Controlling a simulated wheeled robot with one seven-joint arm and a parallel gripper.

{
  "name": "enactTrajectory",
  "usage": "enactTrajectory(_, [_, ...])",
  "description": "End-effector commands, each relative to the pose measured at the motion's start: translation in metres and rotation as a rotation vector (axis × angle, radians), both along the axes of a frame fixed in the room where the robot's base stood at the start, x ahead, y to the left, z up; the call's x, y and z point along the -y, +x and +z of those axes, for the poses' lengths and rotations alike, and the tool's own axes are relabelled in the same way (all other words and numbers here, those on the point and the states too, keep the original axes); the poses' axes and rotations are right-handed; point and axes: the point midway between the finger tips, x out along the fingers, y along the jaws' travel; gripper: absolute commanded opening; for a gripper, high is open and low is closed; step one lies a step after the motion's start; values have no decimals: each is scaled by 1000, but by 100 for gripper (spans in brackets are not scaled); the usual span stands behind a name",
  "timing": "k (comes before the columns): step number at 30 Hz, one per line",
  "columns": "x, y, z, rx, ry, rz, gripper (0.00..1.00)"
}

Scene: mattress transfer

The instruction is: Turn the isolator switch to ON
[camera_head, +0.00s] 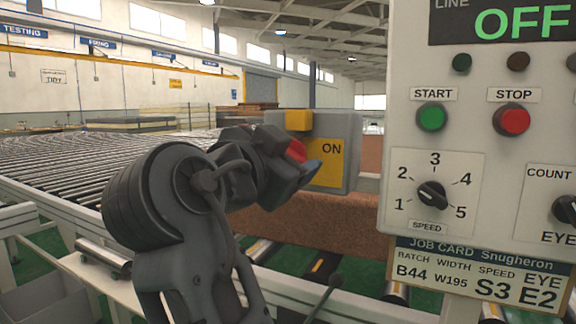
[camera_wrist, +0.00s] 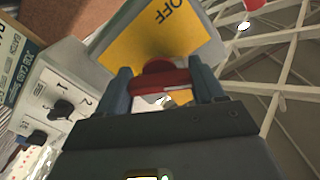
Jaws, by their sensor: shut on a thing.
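The isolator switch is a grey box (camera_head: 353,130) with a yellow plate (camera_head: 328,165) marked ON on its right part, beyond my arm in the head view. In the wrist view the yellow plate (camera_wrist: 135,48) shows the word OFF near its upper edge. The red handle (camera_wrist: 160,77) stands out from the plate. My gripper (camera_wrist: 164,84) is shut on the red handle, with one blue-grey finger on each side. In the head view my gripper (camera_head: 303,163) is at the plate and hides its left part and most of the handle. Which mark the handle points to is unclear.
A control panel (camera_head: 480,130) stands close on the right, with a display reading LINE OFF, START and STOP buttons, a speed knob (camera_head: 432,195) and a job card (camera_head: 480,272). A brown mattress-like slab (camera_head: 320,220) lies below the box. A roller conveyor (camera_head: 70,165) stretches left.

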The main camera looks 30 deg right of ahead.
Motion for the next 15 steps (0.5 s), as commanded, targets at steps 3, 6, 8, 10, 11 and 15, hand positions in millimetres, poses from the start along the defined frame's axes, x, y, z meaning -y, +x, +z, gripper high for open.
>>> enactTrajectory(3, [-1,0,-1,1,3,1,38])
enactTrajectory(6, [-1,0,-1,1,3,1,38])
enactTrajectory(8, [-1,0,-1,1,3,1,38])
enactTrajectory(10, [-1,0,-1,1,3,1,38])
enactTrajectory(11, [-1,0,-1,1,3,1,69])
enactTrajectory(15, [0,0,0,1,3,1,82])
